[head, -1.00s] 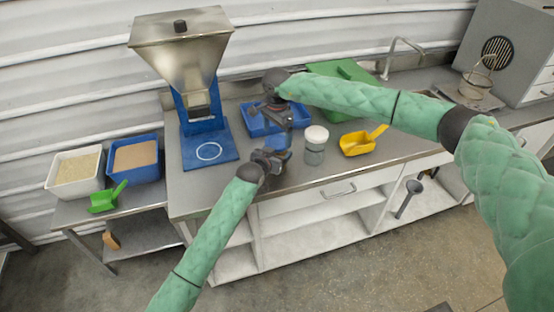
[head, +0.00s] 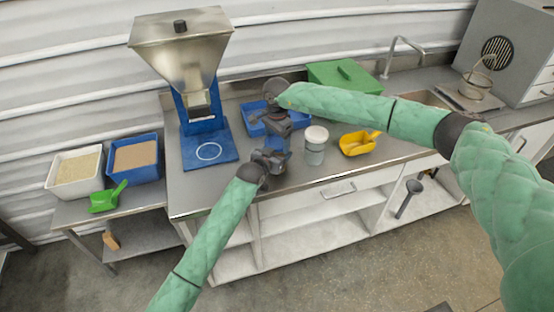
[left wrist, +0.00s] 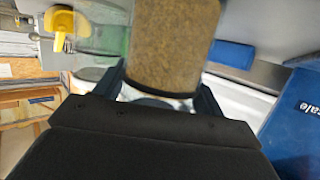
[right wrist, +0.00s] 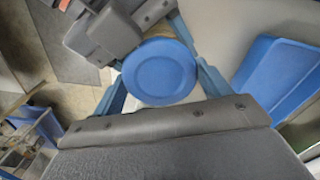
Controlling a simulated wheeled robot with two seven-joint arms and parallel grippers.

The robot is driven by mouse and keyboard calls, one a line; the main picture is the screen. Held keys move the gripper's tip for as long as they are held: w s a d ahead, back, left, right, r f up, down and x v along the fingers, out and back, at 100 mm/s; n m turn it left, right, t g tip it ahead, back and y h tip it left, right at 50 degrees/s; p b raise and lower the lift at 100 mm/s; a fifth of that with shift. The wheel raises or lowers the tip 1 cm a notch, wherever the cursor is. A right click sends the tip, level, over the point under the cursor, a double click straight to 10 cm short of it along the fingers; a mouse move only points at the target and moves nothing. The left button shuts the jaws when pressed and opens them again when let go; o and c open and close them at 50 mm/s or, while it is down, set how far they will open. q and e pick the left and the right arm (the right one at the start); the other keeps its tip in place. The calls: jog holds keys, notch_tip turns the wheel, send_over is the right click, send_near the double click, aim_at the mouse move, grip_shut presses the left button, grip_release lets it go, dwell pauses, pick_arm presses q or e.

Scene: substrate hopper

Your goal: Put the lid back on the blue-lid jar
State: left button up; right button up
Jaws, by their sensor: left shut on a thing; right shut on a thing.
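My right gripper (head: 277,122) is just above the left one. In the right wrist view it is shut on the round blue lid (right wrist: 160,72), with the left gripper (right wrist: 105,32) close behind it. The lid hides the jar mouth, so I cannot tell whether lid and jar touch.
A white-lidded jar (head: 316,146) and a yellow scoop (head: 357,144) stand right of the grippers. A blue tray (head: 254,126) lies behind them. The hopper (head: 182,48) with its blue base (head: 208,151) is to the left. A green-lidded box (head: 343,75) is at the back.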

jog(key=shift+m, duration=0.7)
jog(key=o, duration=1.1)
notch_tip(320, 180, up, 12)
jog(key=shift+f, duration=0.1)
pick_arm(q)
jog(key=o, duration=1.9)
jog(key=shift+o, duration=0.2)
